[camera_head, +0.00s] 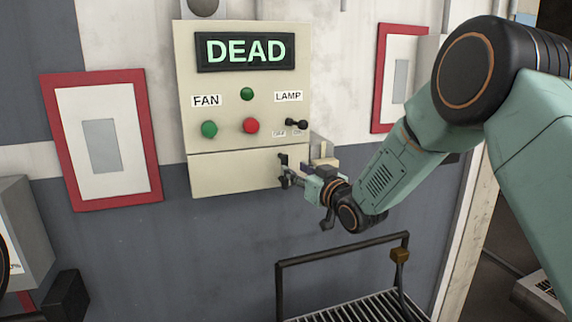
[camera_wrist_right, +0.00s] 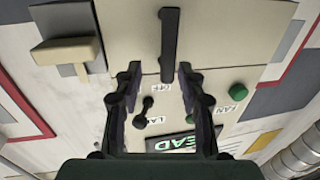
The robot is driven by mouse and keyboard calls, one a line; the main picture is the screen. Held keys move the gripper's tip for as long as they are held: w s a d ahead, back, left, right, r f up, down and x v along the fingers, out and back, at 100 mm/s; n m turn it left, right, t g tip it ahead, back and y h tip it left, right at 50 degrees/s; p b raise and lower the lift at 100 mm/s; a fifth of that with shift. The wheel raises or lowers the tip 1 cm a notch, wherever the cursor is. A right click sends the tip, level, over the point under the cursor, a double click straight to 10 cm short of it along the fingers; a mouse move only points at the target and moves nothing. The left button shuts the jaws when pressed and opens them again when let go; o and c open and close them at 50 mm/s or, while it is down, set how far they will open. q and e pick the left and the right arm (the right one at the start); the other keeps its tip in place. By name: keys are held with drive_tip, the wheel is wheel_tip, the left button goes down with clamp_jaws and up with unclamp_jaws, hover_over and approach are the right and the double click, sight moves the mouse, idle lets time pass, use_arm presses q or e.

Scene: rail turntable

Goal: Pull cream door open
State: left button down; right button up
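The cream door (camera_head: 232,173) is the lower panel of the cream control box and sits flush and closed. It also shows in the wrist view (camera_wrist_right: 220,38), past the fingers. Its dark bar handle (camera_wrist_right: 169,42) is upright in the wrist view, with one end between the fingertips. My right gripper (camera_head: 287,178) is at the door's right side, close to the handle. It is open in the wrist view (camera_wrist_right: 158,72), with gaps on both sides of the handle. Contact with the handle cannot be told. My left gripper is not in view.
Above the door, the box (camera_head: 232,80) has a DEAD display (camera_head: 246,51), green and red buttons and a dark lamp switch (camera_head: 296,124). A tan lever (camera_wrist_right: 67,52) is beside the door. A black rail with a grate (camera_head: 340,249) is below right. Red-framed panels flank the box.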

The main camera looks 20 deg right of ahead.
sight(285, 162)
drive_tip(key=w+a, duration=0.1)
drive_tip(key=w, duration=0.1)
drive_tip(key=w+a, duration=0.1)
drive_tip(key=w, duration=0.1)
drive_tip(key=shift+a+r+p, duration=0.1)
drive_tip(key=shift+a+p, duration=0.25)
drive_tip(key=shift+p, duration=0.05)
drive_tip(key=shift+w, duration=0.3)
drive_tip(key=shift+w+d, duration=0.1)
drive_tip(key=shift+d, duration=0.1)
drive_tip(key=shift+s+d, duration=0.2)
drive_tip(key=shift+d, duration=0.25)
drive_tip(key=shift+s, duration=0.15)
drive_tip(key=shift+a, duration=0.3)
drive_tip(key=shift+c, duration=0.5)
drive_tip(key=shift+a, duration=0.35)
drive_tip(key=c, duration=0.3)
drive_tip(key=shift+w+d, duration=0.3)
drive_tip(key=shift+d, duration=0.15)
clamp_jaws()
drive_tip(key=shift+s+a, duration=0.1)
drive_tip(key=shift+a, duration=0.2)
drive_tip(key=shift+d, duration=0.1)
